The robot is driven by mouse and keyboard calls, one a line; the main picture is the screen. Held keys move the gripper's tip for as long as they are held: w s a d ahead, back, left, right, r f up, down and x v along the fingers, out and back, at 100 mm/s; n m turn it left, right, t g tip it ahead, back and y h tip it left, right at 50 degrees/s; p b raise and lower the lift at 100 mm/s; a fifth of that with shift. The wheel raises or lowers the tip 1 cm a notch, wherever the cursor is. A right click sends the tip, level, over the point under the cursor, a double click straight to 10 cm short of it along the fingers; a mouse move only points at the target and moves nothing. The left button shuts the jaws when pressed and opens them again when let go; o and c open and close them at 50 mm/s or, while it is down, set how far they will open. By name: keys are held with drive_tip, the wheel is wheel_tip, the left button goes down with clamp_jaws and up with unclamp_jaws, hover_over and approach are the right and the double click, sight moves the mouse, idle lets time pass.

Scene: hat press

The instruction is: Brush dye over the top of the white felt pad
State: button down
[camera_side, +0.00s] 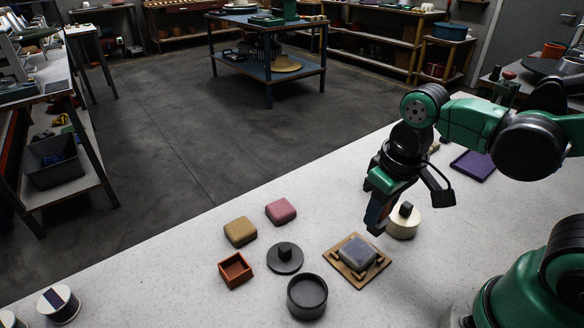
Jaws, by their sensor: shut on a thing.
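A square pad with a blue-grey top (357,251) sits in a light wooden frame (337,262) on the pale worktop. It is the only pad in a frame, and no plainly white pad shows. My gripper (377,226) points down just behind and to the right of this pad, apart from it as far as I can tell. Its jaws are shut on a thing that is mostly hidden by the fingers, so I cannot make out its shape. A cream round block with a dark knob (403,220) stands close to the right of my gripper.
Left of the frame are a dark knobbed disc (285,258), a dark round cup (307,296), a red-brown open box (235,270), a mustard pad (240,232) and a pink pad (281,211). A purple tray (474,165) lies at right. The worktop's front left is mostly clear.

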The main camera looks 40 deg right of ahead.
drive_tip(key=shift+r, duration=1.9)
